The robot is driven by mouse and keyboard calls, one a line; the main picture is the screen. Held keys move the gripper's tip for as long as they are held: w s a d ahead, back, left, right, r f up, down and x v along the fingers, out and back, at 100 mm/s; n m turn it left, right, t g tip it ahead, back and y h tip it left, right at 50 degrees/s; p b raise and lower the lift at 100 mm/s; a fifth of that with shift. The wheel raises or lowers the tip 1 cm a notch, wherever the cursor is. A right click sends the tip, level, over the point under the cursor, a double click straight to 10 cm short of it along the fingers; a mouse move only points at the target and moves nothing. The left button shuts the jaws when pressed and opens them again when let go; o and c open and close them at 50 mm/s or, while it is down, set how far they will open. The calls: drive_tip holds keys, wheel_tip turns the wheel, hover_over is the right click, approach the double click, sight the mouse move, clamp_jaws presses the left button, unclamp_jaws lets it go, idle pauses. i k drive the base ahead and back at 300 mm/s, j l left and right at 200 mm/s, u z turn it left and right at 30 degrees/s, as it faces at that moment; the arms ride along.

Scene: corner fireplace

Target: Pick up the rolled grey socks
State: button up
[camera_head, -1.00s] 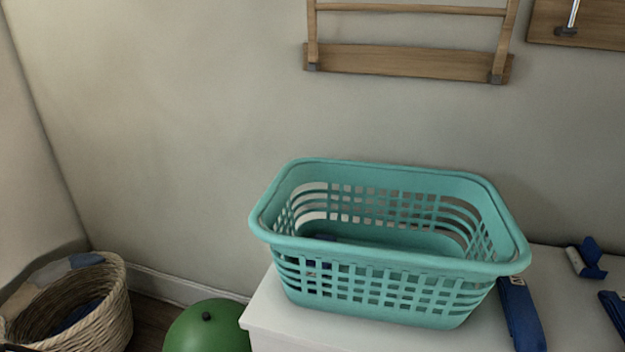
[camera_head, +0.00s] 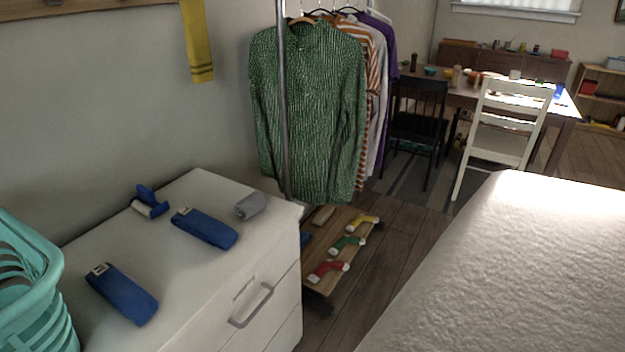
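The rolled grey socks (camera_head: 251,205) lie on top of the white dresser (camera_head: 240,262), near its far right corner. They are a small grey roll, lying apart from the blue items beside them. My gripper is not in view.
Several blue folded items, one at the front (camera_head: 122,292) and one in the middle (camera_head: 204,228), lie on the dresser. A teal basket (camera_head: 38,262) stands at its left end. A clothes rack with a green shirt (camera_head: 308,110) stands behind. A white textured surface (camera_head: 510,270) fills the right.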

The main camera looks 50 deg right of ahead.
sight(247, 206)
drive_tip(key=z, duration=1.3)
drive_tip(key=j+z, duration=0.15)
drive_tip(key=j, duration=0.3)
drive_tip(key=k+j+z, duration=0.15)
drive_tip(key=j, duration=0.25)
drive_tip(key=i+j, duration=0.15)
drive_tip(key=j, duration=0.15)
drive_tip(key=i+j, duration=0.2)
drive_tip(key=j, duration=0.15)
